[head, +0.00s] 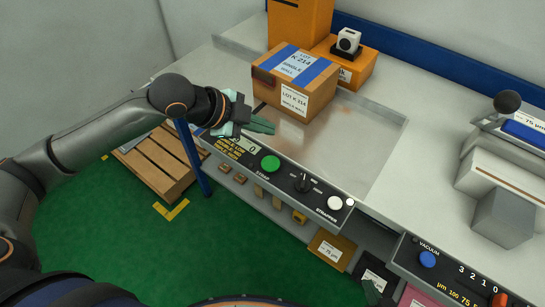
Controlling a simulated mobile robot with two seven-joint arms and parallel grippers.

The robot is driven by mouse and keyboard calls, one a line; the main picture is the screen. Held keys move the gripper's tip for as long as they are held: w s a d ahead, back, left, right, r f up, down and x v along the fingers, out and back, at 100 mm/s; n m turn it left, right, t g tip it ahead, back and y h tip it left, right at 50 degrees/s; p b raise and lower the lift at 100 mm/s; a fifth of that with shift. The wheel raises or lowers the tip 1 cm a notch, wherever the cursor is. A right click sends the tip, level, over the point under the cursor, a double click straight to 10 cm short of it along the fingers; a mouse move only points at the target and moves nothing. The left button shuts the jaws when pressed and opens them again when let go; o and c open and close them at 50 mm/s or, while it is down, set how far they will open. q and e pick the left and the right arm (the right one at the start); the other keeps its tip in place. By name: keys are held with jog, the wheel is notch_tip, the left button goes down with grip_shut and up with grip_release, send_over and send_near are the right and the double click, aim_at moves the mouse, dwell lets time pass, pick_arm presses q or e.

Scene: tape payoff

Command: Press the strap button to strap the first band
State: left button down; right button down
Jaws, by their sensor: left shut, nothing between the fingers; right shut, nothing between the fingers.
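The green strap button (270,164) sits on the dark strapper panel (318,191) along the table's front edge, above a STRAP label. My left gripper (272,127) is shut and empty, above the panel's left end, up and left of the button and apart from it in the picture. A cardboard box (299,80) with blue stripes and LOT K 214 labels rests on the steel plate (345,150) behind the panel. I cannot tell whether any stripe is a strap. A grey-green tip of my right gripper (374,292) shows at the bottom edge; the rest is out of view.
The panel also holds a black knob (303,182) and a white button (334,203). Right of it is a vacuum panel (455,280) with a blue button. An orange box (345,68) with a small white device stands behind. A pallet (160,160) lies on the green floor.

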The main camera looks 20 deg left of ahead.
aim_at(266, 164)
jog(key=shift+s, duration=0.15)
